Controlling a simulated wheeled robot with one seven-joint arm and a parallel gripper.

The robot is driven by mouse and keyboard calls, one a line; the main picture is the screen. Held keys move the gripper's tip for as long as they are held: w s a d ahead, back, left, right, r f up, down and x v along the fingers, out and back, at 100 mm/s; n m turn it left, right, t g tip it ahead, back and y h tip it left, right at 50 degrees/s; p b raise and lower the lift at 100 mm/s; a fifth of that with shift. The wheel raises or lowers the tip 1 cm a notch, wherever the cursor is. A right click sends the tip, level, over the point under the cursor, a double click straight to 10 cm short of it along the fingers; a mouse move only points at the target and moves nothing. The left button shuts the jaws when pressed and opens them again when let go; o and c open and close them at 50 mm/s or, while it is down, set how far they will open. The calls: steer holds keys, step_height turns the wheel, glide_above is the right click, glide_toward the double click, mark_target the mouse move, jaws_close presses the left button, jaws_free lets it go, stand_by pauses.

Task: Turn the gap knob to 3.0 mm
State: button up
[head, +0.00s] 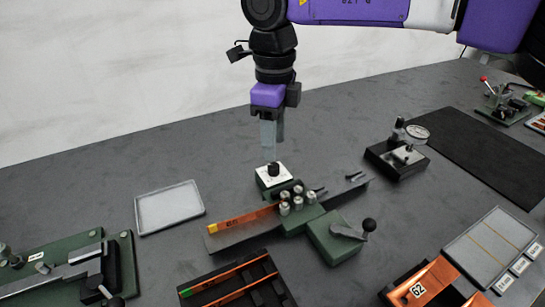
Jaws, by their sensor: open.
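The gap knob (273,169) is a small black knob on a white dial plate (285,178), on top of a green block at the back of the foil-feeding machine. The dial's marks are too small to read, so I cannot tell its setting. My gripper (272,146) points straight down a little above the knob, with its grey fingers open and nothing seen between them. The fingertips appear apart from the knob. The machine has several silver rollers (298,200) in front of the dial, and a copper strip marked 60 (240,220) on its left rail.
A black-knobbed crank (368,226) stands on a green box at the machine's right. A dial gauge stand (396,158) is further right. An empty grey tray (168,207) lies to the left, and a black rack (240,282) with copper strips lies in front.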

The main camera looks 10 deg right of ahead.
mark_target(274, 165)
step_height(274, 165, down, 6)
steer(key=shift+f+b, duration=0.1)
steer(key=shift+b, duration=0.2)
jaws_close()
